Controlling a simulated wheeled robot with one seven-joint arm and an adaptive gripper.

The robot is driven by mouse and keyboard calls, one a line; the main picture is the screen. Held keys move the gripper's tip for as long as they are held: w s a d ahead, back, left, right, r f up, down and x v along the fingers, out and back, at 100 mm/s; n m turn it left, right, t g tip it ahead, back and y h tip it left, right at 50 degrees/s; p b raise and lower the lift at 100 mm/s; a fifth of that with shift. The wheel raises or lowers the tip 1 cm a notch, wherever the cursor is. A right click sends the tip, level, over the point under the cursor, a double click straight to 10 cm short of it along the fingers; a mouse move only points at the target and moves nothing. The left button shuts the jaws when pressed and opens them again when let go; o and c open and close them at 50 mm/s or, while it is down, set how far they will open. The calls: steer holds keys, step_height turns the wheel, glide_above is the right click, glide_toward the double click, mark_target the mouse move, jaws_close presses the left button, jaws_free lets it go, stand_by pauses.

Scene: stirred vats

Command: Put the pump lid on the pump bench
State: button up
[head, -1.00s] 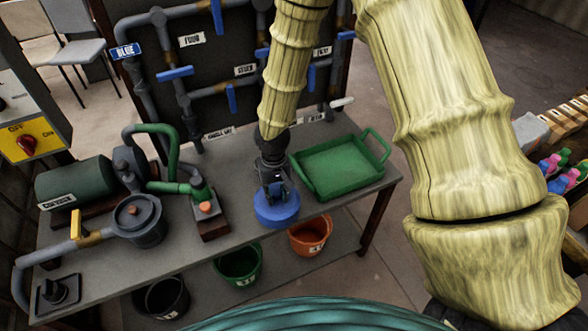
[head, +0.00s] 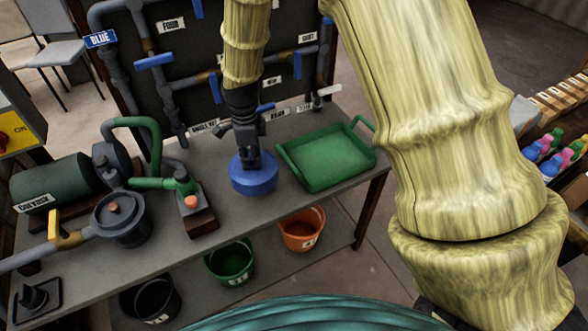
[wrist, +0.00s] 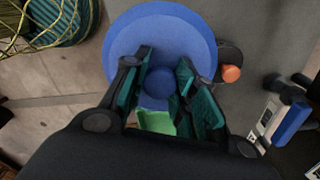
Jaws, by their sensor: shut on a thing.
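The pump lid (head: 254,183) is a round blue disc with a small blue knob. My gripper (head: 248,158) is shut on the knob from above; the wrist view also shows the fingers on either side of the knob (wrist: 159,82). The lid looks level, over the middle of the grey pump bench (head: 85,270), between the green valve block and the green tray. I cannot tell whether its underside touches the bench top.
A green tray (head: 284,161) stands right of the lid. A valve block with an orange knob (head: 190,202) and a round dark pump pot (head: 121,232) stand to the left. Pipes with blue handles (head: 154,62) rise behind. Green (head: 231,275) and orange (head: 299,241) buckets sit below the bench.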

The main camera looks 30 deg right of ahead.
steer(key=shift+f+p, duration=0.95)
steer(key=shift+f, duration=3.9)
steer(key=shift+f, duration=0.1)
steer(key=o, duration=1.1)
steer(key=shift+r+b, duration=1.25)
steer(key=shift+r, duration=4.85)
